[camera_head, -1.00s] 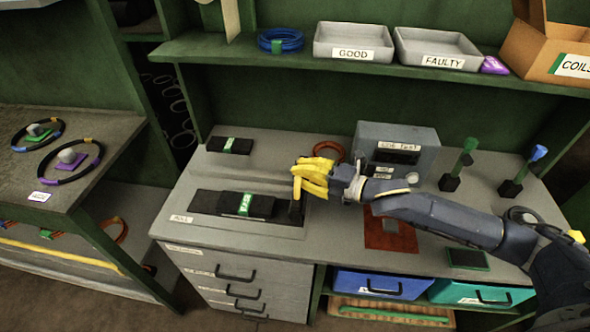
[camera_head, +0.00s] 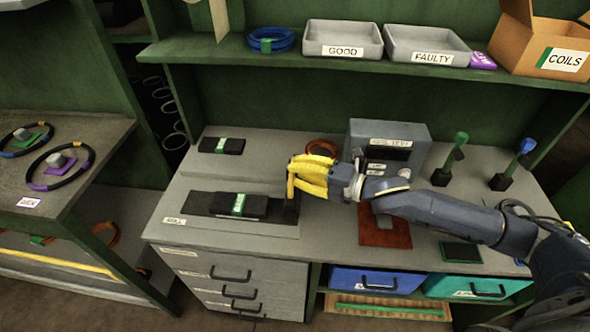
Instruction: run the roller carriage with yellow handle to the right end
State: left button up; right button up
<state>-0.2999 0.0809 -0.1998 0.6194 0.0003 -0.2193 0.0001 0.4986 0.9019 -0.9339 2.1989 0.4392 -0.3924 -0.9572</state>
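The roller carriage is a small black block (camera_head: 291,211) at the right end of the grey base plate (camera_head: 270,230). Its upright yellow handle (camera_head: 291,188) stands just left of my gripper's fingers. My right gripper (camera_head: 305,175), with yellow fingers, reaches in from the right at the handle. The fingers and handle are the same yellow and overlap, so I cannot tell whether the fingers are closed on it or only touch it. A black sleeve with a green label (camera_head: 239,204) lies on the plate left of the carriage. My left gripper is not in view.
A grey tester box (camera_head: 390,148) stands behind my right arm, with an orange ring (camera_head: 321,148) beside it. A second black piece (camera_head: 221,146) lies at the back left. Two upright levers, green (camera_head: 460,140) and blue (camera_head: 526,147), stand at right.

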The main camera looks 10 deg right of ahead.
jog(key=v, duration=1)
jog(key=shift+s+d, duration=0.25)
jog(key=shift+r, duration=0.1)
